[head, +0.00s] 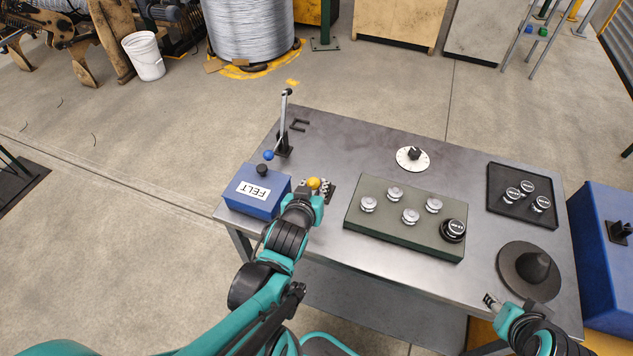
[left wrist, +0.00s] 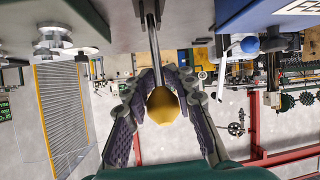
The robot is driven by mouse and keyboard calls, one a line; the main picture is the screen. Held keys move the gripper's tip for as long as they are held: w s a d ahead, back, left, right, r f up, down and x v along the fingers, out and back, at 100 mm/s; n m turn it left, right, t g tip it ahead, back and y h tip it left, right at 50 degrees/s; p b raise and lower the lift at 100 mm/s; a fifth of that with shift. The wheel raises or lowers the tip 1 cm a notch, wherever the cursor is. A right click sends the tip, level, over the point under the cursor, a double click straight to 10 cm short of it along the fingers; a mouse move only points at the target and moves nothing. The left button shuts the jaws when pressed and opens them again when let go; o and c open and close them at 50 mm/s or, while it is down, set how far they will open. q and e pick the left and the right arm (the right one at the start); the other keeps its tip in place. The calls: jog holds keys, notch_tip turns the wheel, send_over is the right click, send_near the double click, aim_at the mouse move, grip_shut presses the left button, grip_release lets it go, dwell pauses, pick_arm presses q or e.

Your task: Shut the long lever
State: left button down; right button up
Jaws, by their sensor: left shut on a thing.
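A lever with a yellow faceted knob (head: 313,183) stands at the table's front left. In the left wrist view its knob (left wrist: 162,106) sits on a metal rod (left wrist: 153,45) between my fingers. My left gripper (head: 316,187) is shut on this knob; its pivot is mostly hidden by the gripper in the head view. Behind it a tall grey upright lever (head: 284,115) rises from a black mount, with a blue ball (head: 268,155) on a short arm low beside it. The ball also shows in the left wrist view (left wrist: 250,45). My right gripper (head: 491,301) is near the front right edge, its jaws unclear.
A blue box (head: 245,203) labelled FELT stands left of my left gripper. A green block (head: 370,222) with several knobs lies to the right. The table's back middle is clear.

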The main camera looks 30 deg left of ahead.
pick_arm(q)
jog(key=shift+f, duration=0.1)
jog(key=c, duration=1.2)
grip_release()
jog(key=shift+r, duration=5.05)
